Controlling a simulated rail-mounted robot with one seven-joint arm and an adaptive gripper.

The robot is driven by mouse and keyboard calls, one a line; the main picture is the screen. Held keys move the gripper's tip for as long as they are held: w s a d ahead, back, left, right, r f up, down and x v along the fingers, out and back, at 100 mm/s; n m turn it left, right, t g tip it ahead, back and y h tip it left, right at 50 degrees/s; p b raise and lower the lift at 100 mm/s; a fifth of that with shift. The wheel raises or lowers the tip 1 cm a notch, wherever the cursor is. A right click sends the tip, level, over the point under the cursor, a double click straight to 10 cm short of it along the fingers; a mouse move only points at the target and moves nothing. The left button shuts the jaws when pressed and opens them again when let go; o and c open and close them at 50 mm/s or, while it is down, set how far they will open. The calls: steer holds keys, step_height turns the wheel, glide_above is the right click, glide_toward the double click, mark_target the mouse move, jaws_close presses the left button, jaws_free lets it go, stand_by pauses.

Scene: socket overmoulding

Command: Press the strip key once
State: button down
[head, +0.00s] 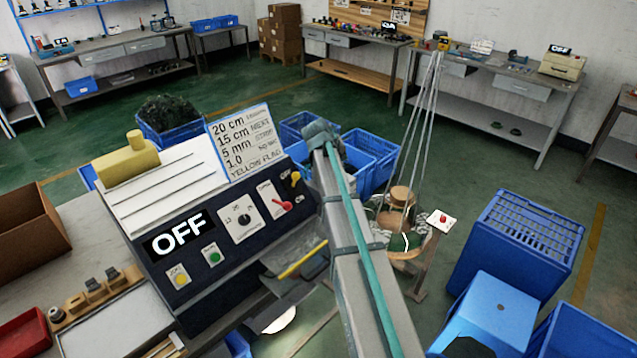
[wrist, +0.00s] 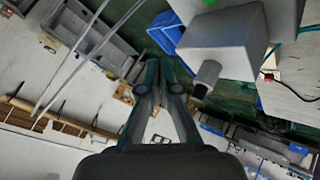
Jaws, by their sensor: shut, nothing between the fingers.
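The machine (head: 215,230) stands on the bench at centre left in the head view, with a display reading OFF (head: 180,238). The small labels are too blurred to tell which is the strip key. My gripper (wrist: 160,72) is shut and empty in the wrist view, pointing away from the camera. In the head view my arm rises right of the machine; its fingers cannot be made out.
A red button on a white plate (head: 441,221) stands on a post at right. Blue crates (head: 520,245) fill the right side. A cardboard box (head: 28,230) is at left.

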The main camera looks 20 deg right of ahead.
steer(key=shift+w+a+r, duration=0.2)
steer(key=shift+w+a, duration=0.05)
steer(key=shift+w, duration=0.05)
steer(key=shift+f, duration=0.15)
step_height(320, 180, down, 7)
steer(key=b, duration=0.3)
steer(key=shift+f+b, duration=0.45)
steer(key=shift+f, duration=0.35)
steer(key=shift+f, duration=0.1)
stand_by(1.0)
steer(key=shift+f+b, duration=0.3)
steer(key=shift+b, duration=0.1)
